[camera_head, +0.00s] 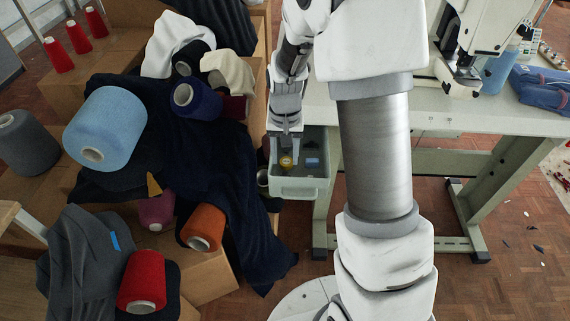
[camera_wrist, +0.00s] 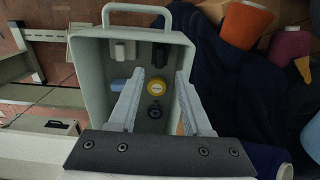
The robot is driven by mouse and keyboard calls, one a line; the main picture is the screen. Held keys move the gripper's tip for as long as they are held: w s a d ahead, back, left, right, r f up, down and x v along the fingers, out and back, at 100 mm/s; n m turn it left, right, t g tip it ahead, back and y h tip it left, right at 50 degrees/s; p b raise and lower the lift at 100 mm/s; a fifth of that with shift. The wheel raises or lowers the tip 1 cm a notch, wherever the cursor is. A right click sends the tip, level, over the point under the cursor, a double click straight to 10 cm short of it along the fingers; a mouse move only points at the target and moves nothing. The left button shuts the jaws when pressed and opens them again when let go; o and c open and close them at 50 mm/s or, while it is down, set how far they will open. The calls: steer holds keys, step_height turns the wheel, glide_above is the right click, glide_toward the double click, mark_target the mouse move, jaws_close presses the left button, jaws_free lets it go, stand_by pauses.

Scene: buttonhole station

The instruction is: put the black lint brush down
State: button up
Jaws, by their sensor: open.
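My gripper (camera_wrist: 160,80) is open, with its fingers reaching down into a pale grey-green open drawer (camera_wrist: 90,75); in the head view my gripper (camera_head: 288,148) is over the same drawer (camera_head: 300,187). Nothing shows held between the fingers. A black block-like item (camera_wrist: 160,54) lies in the drawer near its handle end, beyond the fingertips. It may be the black lint brush, but I cannot tell for sure. A yellow round item (camera_wrist: 157,87) with a pale centre shows between the fingers, and a dark round item (camera_wrist: 155,111) is nearer the gripper.
The drawer also holds a white item (camera_wrist: 125,50) and a blue item (camera_wrist: 118,84). The sewing table (camera_head: 480,118) is to the right, with a folded blue garment (camera_head: 545,88) on it. Dark cloth (camera_head: 225,180) and several yarn cones crowd the left side.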

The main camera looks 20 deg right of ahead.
steer(key=s+r+n+t, duration=0.1)
steer(key=s+r, duration=0.3)
steer(key=r, duration=0.5)
steer(key=s+r+n+t, duration=0.15)
steer(key=s+r, duration=0.25)
steer(key=r, duration=0.5)
steer(key=s+r+n+t, duration=0.1)
steer(key=s+r+t, duration=0.2)
steer(key=s, duration=0.9)
step_height(320, 180, up, 3)
steer(key=shift+s+f+p, duration=0.15)
steer(key=shift+s+p, duration=0.15)
steer(key=shift+p, duration=0.05)
step_height(320, 180, up, 16)
steer(key=p, duration=1.6)
